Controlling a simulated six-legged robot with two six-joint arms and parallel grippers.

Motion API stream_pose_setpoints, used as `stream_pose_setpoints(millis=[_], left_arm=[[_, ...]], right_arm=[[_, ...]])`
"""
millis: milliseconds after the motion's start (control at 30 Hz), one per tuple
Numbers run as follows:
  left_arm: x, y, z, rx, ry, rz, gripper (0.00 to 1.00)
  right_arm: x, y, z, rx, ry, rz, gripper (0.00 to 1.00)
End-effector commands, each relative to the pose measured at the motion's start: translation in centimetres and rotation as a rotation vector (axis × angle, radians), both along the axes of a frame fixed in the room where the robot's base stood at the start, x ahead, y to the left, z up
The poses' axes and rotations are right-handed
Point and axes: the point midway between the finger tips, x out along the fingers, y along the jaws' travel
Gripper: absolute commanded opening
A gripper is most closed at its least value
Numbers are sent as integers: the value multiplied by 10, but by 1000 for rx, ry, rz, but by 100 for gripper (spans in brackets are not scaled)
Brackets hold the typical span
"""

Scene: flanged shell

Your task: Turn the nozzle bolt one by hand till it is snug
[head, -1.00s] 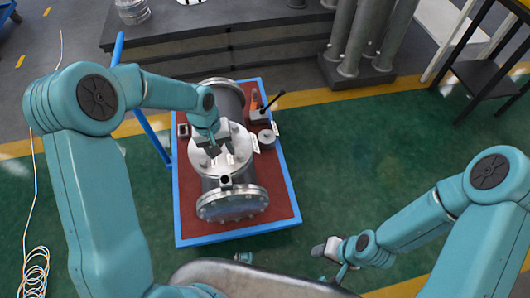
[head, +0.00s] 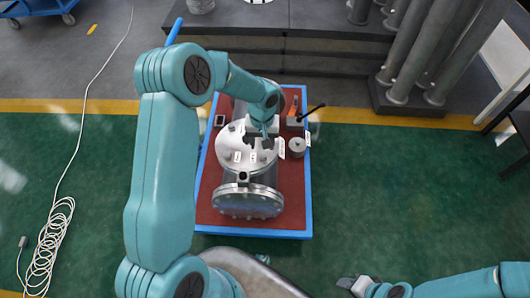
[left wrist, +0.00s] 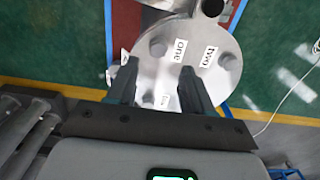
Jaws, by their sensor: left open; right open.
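The flanged shell (head: 265,179) lies on a red-topped cart. Its round top nozzle flange (head: 229,150) faces up. My left gripper (head: 266,143) is over this flange. In the left wrist view, my left gripper (left wrist: 158,67) is open, its fingers apart over the flange (left wrist: 186,34). A label "one" (left wrist: 180,50) and a label "two" (left wrist: 208,56) show there, with rounded grey bolt heads near them. One bolt head (left wrist: 157,47) shows beyond the fingertips, close to label "one". Nothing is visibly gripped. My right gripper (head: 352,285) is open and empty, low over the green floor.
The cart (head: 296,214) has a blue rim. A small grey cylinder (head: 297,147) and a black-handled tool (head: 309,112) are to the right of the shell. Grey pipes (head: 440,50) stand at the back right. A white cable (head: 48,245) lies coiled on the left floor.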

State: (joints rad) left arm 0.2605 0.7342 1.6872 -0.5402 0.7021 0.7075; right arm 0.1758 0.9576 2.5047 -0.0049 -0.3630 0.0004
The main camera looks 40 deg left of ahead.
Motion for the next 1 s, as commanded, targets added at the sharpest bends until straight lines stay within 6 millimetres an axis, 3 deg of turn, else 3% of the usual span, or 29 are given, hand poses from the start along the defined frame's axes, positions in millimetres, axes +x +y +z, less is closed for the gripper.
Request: stream_pose_setpoints(millis=[100,300,700,867,1000], left_arm=[[0,-2,-27,-2,3,-2,51],[1,-4,-55,-1,1,-2,51],[3,-6,-64,0,-1,-5,51],[3,-6,-64,0,-1,-5,0],[3,-6,-64,0,-1,-5,0]], right_arm=[[0,0,1,0,0,0,43],[0,0,1,0,0,0,43],[0,0,1,0,0,0,43],[0,0,1,0,0,0,43],[0,0,1,0,0,0,43]])
